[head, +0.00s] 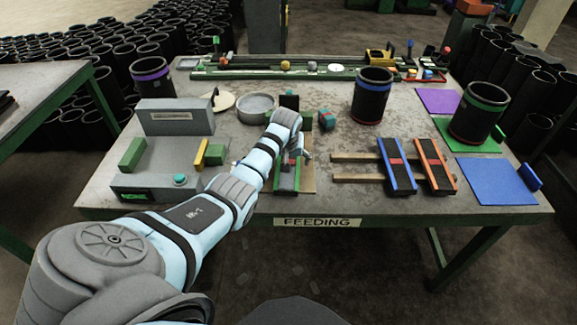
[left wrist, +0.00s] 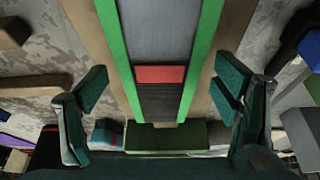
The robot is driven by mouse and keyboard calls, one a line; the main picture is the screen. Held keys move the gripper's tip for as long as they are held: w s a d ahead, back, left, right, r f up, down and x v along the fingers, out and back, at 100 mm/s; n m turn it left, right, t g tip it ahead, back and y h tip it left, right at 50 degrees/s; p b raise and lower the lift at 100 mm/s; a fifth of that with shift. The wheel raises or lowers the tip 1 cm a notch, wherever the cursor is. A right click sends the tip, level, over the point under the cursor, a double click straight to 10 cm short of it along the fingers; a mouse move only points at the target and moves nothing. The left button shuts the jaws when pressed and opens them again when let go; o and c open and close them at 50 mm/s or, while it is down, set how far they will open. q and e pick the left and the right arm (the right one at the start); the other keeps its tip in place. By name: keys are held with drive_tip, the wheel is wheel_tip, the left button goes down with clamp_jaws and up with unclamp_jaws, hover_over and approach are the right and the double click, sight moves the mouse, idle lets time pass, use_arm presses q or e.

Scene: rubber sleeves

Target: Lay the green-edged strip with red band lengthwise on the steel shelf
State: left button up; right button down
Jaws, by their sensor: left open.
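The green-edged strip (head: 286,180) lies on a brown board at the front middle of the table, lengthwise away from me, partly hidden by my left arm. In the left wrist view the strip (left wrist: 160,30) has a grey face, bright green edges and a red band (left wrist: 160,74) across it. My left gripper (head: 299,150) is over its far part. In the left wrist view the gripper (left wrist: 161,86) is open, one dark finger on each side of the strip, neither visibly touching it. I cannot tell which surface is the steel shelf. My right gripper is not in view.
Blue-edged (head: 396,166) and orange-edged (head: 435,166) strips lie across wooden rails (head: 350,178) to the right. A grey fixture with green blocks (head: 150,183) stands left. Black sleeves (head: 372,96) and a round tray (head: 256,107) stand behind. Coloured mats (head: 495,182) lie at the right.

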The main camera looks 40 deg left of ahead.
use_arm(q)
drive_tip(key=shift+r, duration=0.15)
drive_tip(key=c, duration=1.4)
